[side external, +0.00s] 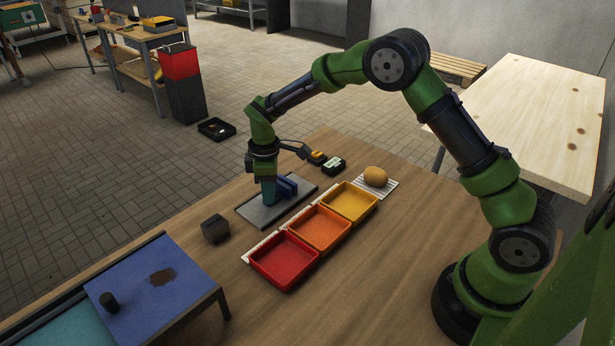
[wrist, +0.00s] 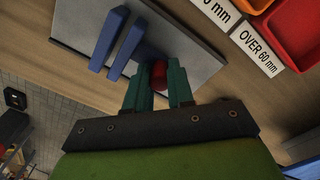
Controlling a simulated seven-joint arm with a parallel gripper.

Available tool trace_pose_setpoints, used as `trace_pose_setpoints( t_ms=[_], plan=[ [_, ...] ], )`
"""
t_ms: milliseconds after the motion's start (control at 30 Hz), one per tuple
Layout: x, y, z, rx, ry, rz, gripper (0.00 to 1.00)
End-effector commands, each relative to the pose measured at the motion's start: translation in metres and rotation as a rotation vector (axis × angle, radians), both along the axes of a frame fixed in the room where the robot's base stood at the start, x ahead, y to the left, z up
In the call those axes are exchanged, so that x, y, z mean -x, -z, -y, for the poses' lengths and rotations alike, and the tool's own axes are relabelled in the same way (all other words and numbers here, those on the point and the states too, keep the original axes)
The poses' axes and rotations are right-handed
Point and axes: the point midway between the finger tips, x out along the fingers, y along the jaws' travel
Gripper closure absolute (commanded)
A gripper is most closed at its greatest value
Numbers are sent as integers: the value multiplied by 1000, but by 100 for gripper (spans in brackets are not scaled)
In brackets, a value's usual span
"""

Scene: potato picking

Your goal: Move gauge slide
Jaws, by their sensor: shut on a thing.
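The gauge is a grey plate with two upright blue bars, one beside the other with a narrow gap. In the side external view the plate (side external: 250,211) lies on the wooden table and the blue bars (side external: 287,187) stand on it. The wrist view shows the plate (wrist: 205,62), the left bar (wrist: 107,40) and the right bar (wrist: 127,47). My gripper (side external: 269,192) points down over the plate, left of the bars in the side view. In the wrist view my gripper (wrist: 160,80) has its teal fingers shut on a red knob (wrist: 159,72) beside the right bar. The knob's lower part is hidden.
Red (side external: 284,264), orange (side external: 321,234) and yellow (side external: 351,206) trays stand in a row in front of the plate. A potato (side external: 375,176) rests on a white ribbed pad (side external: 390,187). A dark block (side external: 215,229) and a blue-topped stand (side external: 190,275) are to the left.

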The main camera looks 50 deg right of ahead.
Motion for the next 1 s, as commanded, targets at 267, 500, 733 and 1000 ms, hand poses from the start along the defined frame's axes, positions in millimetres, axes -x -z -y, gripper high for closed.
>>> trace_pose_setpoints(
  t_ms=[267, 500, 733, 1000],
  plan=[
    [0, -1, 0, 0, 0, 1, 100],
    [-1, -1, -28, -1, -6, 2, 100],
    [-1, -1, -47, 1, -1, 2, 100],
    [0, -1, -47, -1, -1, 2, 62]
  ],
)
